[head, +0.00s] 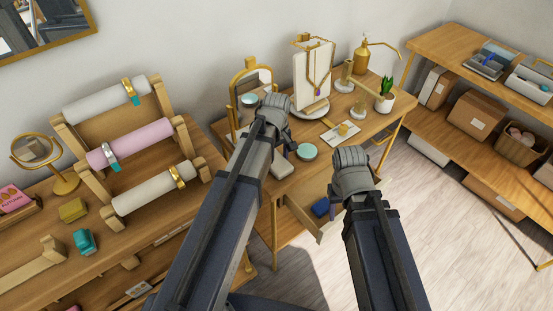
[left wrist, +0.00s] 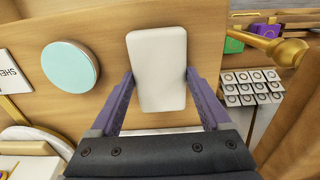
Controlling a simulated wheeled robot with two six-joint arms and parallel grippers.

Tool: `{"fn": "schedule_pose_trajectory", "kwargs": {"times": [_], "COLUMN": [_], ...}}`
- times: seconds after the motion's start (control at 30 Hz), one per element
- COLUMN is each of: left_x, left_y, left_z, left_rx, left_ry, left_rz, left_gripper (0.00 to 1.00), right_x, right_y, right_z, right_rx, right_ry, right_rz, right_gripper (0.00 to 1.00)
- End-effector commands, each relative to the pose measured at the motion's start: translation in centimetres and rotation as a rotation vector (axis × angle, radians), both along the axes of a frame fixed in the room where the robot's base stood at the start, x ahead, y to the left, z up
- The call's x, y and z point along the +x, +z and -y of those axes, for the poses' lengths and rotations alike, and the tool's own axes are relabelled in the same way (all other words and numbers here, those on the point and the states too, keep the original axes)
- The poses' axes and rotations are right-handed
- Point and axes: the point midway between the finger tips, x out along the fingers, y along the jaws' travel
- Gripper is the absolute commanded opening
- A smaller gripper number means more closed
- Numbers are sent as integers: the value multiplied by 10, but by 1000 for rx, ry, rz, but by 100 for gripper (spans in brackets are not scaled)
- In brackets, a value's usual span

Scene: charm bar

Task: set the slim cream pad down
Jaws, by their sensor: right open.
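The slim cream pad (left wrist: 157,65) is a pale rounded rectangle in the left wrist view. It lies between the two fingers of my left gripper (left wrist: 159,74), whose tips meet its long sides. In the head view the left gripper (head: 290,146) is over the front of the middle table, with the pad (head: 281,168) partly hidden beside it. I cannot tell whether the pad touches the wood below. My right gripper (head: 338,192) is to the right, by the open drawer, with its fingers mostly hidden.
A round teal-topped disc (left wrist: 70,64) lies beside the pad. The open drawer (head: 302,217) holds a blue item (head: 320,207) and juts out below the table. A necklace stand (head: 313,78), a mirror (head: 250,85) and a potted plant (head: 385,95) stand behind.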

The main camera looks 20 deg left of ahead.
Motion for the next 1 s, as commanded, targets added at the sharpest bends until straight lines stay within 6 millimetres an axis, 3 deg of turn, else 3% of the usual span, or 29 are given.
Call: {"fn": "schedule_pose_trajectory", "kwargs": {"times": [0.17, 0.57, 0.77, 1.0], "left_x": [0, 0, 0, 0], "left_y": [0, 5, 22, 55], "left_z": [0, 0, 0, 0], "left_rx": [0, 0, 0, 0], "left_ry": [0, 0, 0, 0], "left_rz": [0, 0, 0, 0], "left_gripper": [100, 100, 100, 100], "right_x": [0, 0, 0, 0], "right_y": [0, 5, 22, 55], "right_z": [0, 0, 0, 0], "right_rx": [0, 0, 0, 0], "right_ry": [0, 0, 0, 0], "right_rz": [0, 0, 0, 0], "right_gripper": [50, 50, 50, 50]}}
